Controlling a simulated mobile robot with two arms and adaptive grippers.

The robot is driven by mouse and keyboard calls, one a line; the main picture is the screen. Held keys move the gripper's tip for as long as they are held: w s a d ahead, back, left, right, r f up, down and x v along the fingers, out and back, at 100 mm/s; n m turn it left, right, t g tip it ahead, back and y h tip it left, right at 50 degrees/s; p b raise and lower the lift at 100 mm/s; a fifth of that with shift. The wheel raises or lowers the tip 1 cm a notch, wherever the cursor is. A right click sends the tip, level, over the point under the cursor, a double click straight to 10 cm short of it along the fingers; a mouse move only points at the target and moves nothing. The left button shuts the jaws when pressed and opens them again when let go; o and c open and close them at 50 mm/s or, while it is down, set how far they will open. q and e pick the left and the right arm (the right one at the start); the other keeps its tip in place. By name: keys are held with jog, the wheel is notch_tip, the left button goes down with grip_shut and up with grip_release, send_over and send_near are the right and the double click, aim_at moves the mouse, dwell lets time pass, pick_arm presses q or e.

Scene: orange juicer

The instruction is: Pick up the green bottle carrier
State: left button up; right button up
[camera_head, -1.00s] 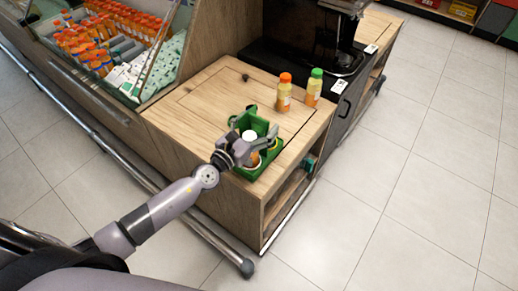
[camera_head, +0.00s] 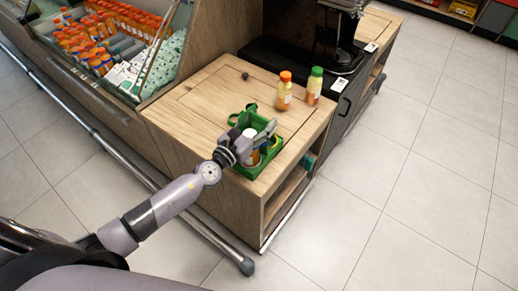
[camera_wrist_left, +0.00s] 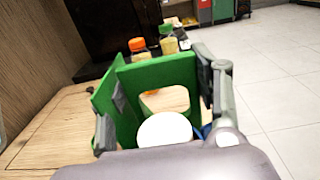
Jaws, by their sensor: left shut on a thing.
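The green bottle carrier (camera_head: 270,153) stands at the front part of the wooden counter, apparently resting on it. It holds a white-capped bottle (camera_head: 250,133), whose round white top (camera_wrist_left: 165,130) also shows in the left wrist view. My left gripper (camera_head: 253,138) reaches in from the left and is shut on the carrier. In the left wrist view the fingers of my left gripper (camera_wrist_left: 160,77) press on both sides of the carrier's upright green panel (camera_wrist_left: 155,73), which has a handle opening. The carrier's lower part is partly hidden by the gripper. My right gripper is not in view.
An orange-capped bottle (camera_head: 284,94) and a green-capped bottle (camera_head: 314,88) stand behind the carrier on the counter (camera_head: 195,105). A black machine (camera_head: 335,45) stands at the back. A glass-sided display with several juice bottles (camera_head: 95,40) is at the left. The counter's left part is clear.

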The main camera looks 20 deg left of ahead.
pick_arm(q)
jog(key=c, duration=0.7)
jog(key=shift+o, duration=0.2)
jog(key=shift+r, duration=0.1)
